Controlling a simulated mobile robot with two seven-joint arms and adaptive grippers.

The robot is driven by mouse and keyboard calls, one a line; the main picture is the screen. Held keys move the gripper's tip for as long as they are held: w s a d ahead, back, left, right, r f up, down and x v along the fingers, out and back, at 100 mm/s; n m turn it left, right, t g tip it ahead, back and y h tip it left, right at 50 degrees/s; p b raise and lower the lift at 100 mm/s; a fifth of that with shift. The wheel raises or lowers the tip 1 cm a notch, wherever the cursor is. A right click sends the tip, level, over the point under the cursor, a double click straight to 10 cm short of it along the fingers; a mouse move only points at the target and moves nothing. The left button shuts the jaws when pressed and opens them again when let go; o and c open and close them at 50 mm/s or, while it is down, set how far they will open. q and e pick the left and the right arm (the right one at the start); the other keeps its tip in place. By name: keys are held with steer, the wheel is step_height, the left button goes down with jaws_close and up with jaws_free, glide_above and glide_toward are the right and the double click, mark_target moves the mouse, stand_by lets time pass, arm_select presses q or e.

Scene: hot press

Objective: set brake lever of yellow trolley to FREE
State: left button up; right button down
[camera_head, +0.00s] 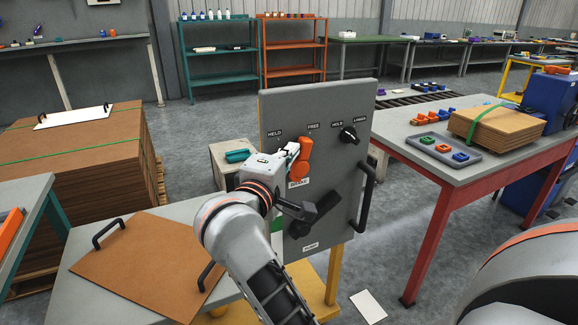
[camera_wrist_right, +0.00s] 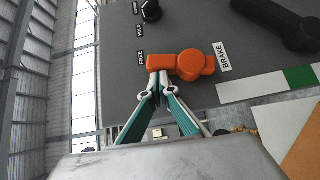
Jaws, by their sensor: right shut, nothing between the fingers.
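The upright grey panel (camera_head: 340,110) stands on the yellow-legged trolley (camera_head: 334,272). Its orange brake lever (camera_head: 305,152) has its hub above the BRAKE label and its handle pointing up, close to the FREE mark (camera_head: 313,126); HELD is to the left. In the right wrist view the lever (camera_wrist_right: 194,65) points left, nearly at the FREE label (camera_wrist_right: 140,58). My right gripper (camera_head: 292,151) is shut and empty, on the HELD side of the handle. Its fingertips (camera_wrist_right: 157,74) are at the handle's end and seem to touch it. My left gripper is out of view.
A black knob (camera_head: 348,135) sits upper right on the panel, and a black lever (camera_head: 317,213) sits lower down. A black bar handle (camera_head: 366,195) sticks out at the panel's right edge. A brown board (camera_head: 150,262) with black handles lies at left. A red-legged table (camera_head: 430,160) stands right.

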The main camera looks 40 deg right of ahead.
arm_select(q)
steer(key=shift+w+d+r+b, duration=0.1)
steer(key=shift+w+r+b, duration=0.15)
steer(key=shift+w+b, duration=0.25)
arm_select(e)
steer(key=shift+d+r, duration=0.35)
steer(key=shift+d, duration=0.4)
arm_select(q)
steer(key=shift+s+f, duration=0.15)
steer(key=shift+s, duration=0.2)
